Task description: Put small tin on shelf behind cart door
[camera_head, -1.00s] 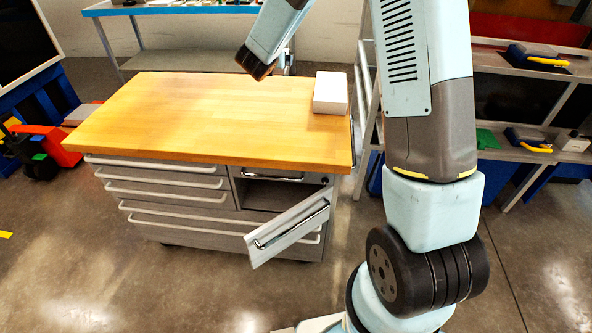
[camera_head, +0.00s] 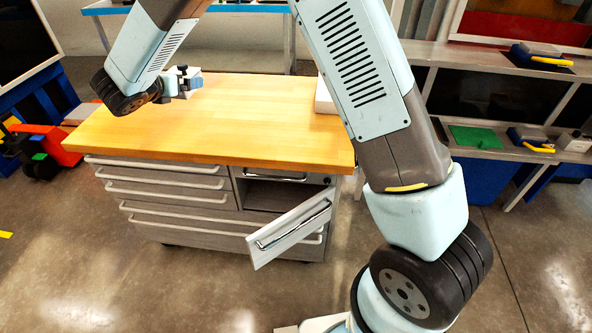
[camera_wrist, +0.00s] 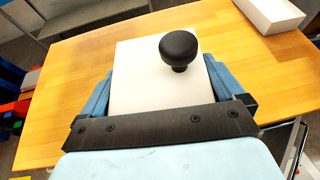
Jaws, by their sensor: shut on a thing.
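The small tin is a pale white block with a round black knob on top (camera_wrist: 150,85). My gripper (camera_wrist: 160,88) has its two blue fingers on either side of it and is shut on it. In the head view my gripper (camera_head: 188,83) is over the back left part of the cart top, with part of the tin hidden behind it. I cannot tell whether the tin touches the wood. The cart door (camera_head: 290,232), grey with a bar handle, hangs open and tilted at the cart's front right. The shelf opening (camera_head: 264,194) behind it is partly visible and looks empty.
A plain white box (camera_head: 325,98) stands on the right of the wooden cart top (camera_head: 240,125), partly hidden by my arm; the wrist view shows it too (camera_wrist: 270,13). Closed drawers (camera_head: 165,185) fill the cart's left front. Floor before the cart is clear.

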